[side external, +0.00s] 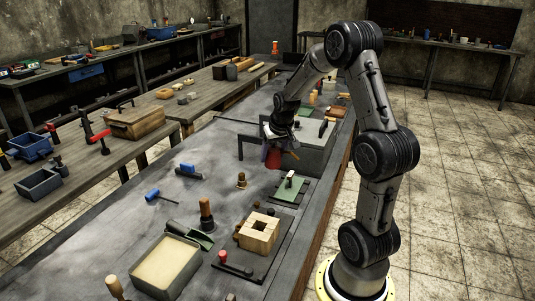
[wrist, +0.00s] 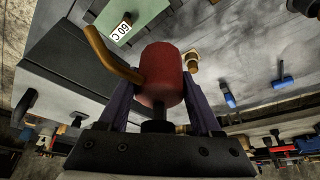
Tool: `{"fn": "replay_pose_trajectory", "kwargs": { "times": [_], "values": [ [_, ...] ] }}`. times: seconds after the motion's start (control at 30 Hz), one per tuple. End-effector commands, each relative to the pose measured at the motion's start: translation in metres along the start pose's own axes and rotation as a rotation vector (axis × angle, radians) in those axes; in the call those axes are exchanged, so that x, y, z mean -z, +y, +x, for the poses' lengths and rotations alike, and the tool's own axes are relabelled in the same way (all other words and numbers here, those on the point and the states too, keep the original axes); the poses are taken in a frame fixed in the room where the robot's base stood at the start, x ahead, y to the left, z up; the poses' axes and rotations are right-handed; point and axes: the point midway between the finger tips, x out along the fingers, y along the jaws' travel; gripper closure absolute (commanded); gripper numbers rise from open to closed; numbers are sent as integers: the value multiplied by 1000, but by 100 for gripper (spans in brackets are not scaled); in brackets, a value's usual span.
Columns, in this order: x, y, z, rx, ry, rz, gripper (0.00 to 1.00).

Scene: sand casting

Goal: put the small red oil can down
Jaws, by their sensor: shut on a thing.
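The small red oil can (side external: 273,158) is in my gripper (side external: 267,148), with a jaw on each side of it. In the wrist view the can's red body (wrist: 162,70) fills the middle, between my gripper's dark fingers (wrist: 162,104). Its brass-coloured spout (wrist: 108,58) sticks out to the left in that view. In the side view the can hangs over the workbench, left of the large grey block (side external: 308,158) and behind the green plate (side external: 289,187). I cannot tell whether its bottom touches the bench.
A brass-coloured knobbed piece (side external: 241,181) stands left of the green plate. Blue-handled tools (side external: 188,170) lie farther left. A wooden frame (side external: 259,233) and a sand-filled tray (side external: 162,266) are nearer the front.

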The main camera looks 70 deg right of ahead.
Motion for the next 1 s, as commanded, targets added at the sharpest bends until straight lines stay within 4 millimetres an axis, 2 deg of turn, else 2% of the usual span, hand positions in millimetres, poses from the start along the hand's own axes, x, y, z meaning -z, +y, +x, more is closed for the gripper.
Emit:
{"fn": "replay_pose_trajectory", "kwargs": {
  "times": [0.1,0.33,0.47,0.67,0.8,1.0],
  "values": [
    [-6,0,-8,-1,3,1,100],
    [-14,2,-11,-30,2,71,100],
    [-31,0,-11,-60,4,145,100],
    [-72,-36,-27,-70,6,169,100],
    [-96,-62,-40,-48,7,119,100],
    [-112,-89,-54,-6,4,17,100]
  ]
}}
